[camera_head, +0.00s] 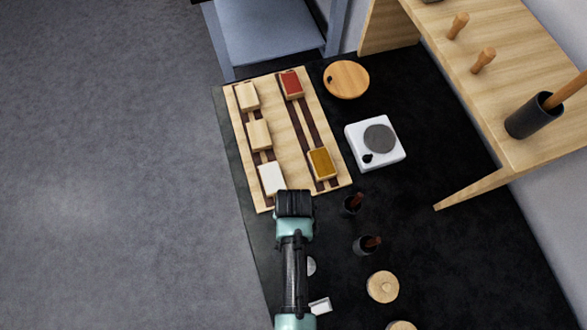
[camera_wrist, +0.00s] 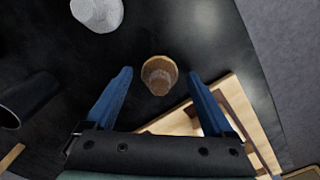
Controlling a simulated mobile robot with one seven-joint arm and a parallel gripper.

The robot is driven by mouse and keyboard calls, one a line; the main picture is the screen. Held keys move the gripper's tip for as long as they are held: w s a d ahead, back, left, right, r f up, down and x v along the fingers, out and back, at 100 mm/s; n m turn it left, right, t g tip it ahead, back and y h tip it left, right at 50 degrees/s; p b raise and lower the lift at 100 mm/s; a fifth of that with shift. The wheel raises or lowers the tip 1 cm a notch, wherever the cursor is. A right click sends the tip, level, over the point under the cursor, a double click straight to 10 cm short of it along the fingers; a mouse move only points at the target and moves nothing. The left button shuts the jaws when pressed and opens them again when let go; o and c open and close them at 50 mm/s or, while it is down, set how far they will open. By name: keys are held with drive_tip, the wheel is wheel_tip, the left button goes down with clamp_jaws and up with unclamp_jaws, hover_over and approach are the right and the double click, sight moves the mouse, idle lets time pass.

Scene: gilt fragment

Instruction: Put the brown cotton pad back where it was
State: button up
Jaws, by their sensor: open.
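In the wrist view a small round brown thing (camera_wrist: 159,75), with a wide top and a narrower part, is on the black surface between my gripper's (camera_wrist: 160,76) two blue fingers. It looks like the brown cotton pad, but I cannot be sure. Dark gaps show on both sides, so the fingers are apart and not touching it. In the head view my gripper (camera_head: 294,204) is over the near edge of the wooden board (camera_head: 275,125), and its body hides this thing and the fingertips.
The board carries a red block (camera_head: 292,84), a mustard block (camera_head: 322,163), a white block (camera_head: 271,179) and pale wooden blocks. A white scale-like device (camera_head: 360,158), a round wooden disc (camera_head: 346,79), dark cups (camera_head: 366,246) and a lidded wooden pot (camera_head: 383,287) stand around.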

wheel_tip(320, 180, up, 12)
drive_tip(key=w+r+n+t, duration=0.2)
drive_tip(key=w+r+t, duration=0.7)
drive_tip(key=w+r, duration=0.9)
drive_tip(key=w+r+t, duration=0.2)
drive_tip(key=r+t, duration=0.1)
drive_tip(key=r, duration=0.5)
drive_tip(key=w+r+t, duration=0.2)
drive_tip(key=w+r, duration=0.1)
drive_tip(key=r, duration=0.4)
wheel_tip(320, 180, up, 18)
drive_tip(key=s+f+n+t, duration=0.1)
drive_tip(key=s+n+t, duration=0.1)
drive_tip(key=t, duration=0.4)
drive_tip(key=s+r+t, duration=0.3)
drive_tip(key=s+r, duration=0.2)
drive_tip(key=r, duration=0.4)
drive_tip(key=s+r+n+t, duration=0.1)
drive_tip(key=s+r+t, duration=0.3)
drive_tip(key=r, duration=0.6)
drive_tip(key=shift+s+d, duration=0.15)
drive_tip(key=shift+s, duration=1)
wheel_tip(320, 180, down, 7)
drive_tip(key=b, duration=0.6)
drive_tip(key=shift+r+b, duration=0.15)
drive_tip(key=shift+b, duration=0.25)
